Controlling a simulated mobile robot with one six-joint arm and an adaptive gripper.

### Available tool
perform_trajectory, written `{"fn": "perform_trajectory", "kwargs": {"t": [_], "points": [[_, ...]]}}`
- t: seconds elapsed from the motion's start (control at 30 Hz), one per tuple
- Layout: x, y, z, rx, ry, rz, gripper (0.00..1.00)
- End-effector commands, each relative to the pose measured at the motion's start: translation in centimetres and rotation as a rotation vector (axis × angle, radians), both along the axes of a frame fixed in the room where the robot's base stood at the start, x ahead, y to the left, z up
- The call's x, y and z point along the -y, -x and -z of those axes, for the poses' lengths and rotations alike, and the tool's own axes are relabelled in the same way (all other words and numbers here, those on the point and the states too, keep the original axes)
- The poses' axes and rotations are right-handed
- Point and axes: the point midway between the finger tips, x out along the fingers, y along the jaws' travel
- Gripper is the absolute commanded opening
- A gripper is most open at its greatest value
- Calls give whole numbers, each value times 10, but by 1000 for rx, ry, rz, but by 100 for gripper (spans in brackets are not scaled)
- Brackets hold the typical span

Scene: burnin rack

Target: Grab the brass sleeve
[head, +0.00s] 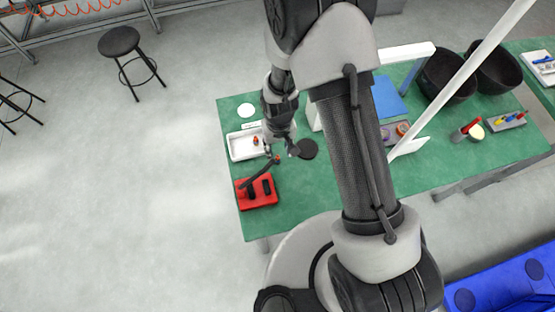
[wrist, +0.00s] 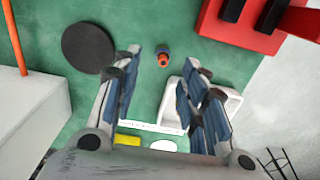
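My gripper (wrist: 162,60) is open, with its fingers wide apart and nothing between the pads. In the head view my gripper (head: 281,152) hangs low over the left end of the green table. A small upright piece with a dark blue body and an orange end (wrist: 163,57) shows between the fingertips in the wrist view, apart from both. I cannot tell for sure whether it is the brass sleeve, and no plainly brass-coloured sleeve stands out. A small orange-red item (head: 256,141) shows at the white tray (head: 235,152); a finger partly hides the tray in the wrist view.
A red block with black parts (head: 257,204) stands at the near left table edge. A flat black disc (wrist: 88,48) lies left of the fingers in the wrist view. Two black bowls (head: 497,68) stand at the back right. Green table surface (head: 320,185) is bare around the disc.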

Motion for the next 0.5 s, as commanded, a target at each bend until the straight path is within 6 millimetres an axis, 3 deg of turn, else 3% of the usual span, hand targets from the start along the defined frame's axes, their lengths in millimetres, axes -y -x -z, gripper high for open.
{"fn": "perform_trajectory", "kwargs": {"t": [0.23,0.5], "points": [[-1,1,19,-1,0,0,39],[-4,3,58,0,0,0,39]]}}
